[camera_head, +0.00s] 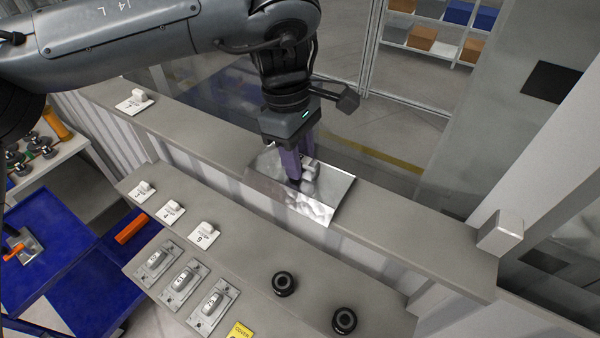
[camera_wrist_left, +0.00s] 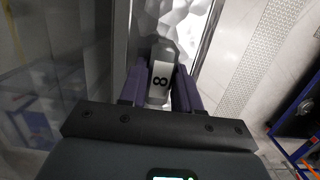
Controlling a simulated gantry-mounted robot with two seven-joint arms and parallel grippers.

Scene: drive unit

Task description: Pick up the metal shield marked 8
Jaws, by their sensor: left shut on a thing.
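The metal shield (camera_head: 325,199) is a bent, shiny plate lying over the edge of the upper grey ledge in the head view. Its block handle carries an 8, which reads in the left wrist view on the handle's label (camera_wrist_left: 160,82). My left gripper (camera_head: 299,176) points down at the shield and is shut on that handle, with the purple fingers on either side of it. The shield's dimpled metal also shows in the left wrist view (camera_wrist_left: 180,22). The shield appears to rest on the ledge or very close to it; I cannot tell which. My right gripper is not in view.
The upper ledge (camera_head: 420,225) holds a white handled piece (camera_head: 136,102) at left. The lower ledge carries several small white pieces, numbered metal plates (camera_head: 212,306) and two black knobs (camera_head: 284,284). A blue tray (camera_head: 60,290) lies at lower left. A grey post block (camera_head: 500,233) stands at right.

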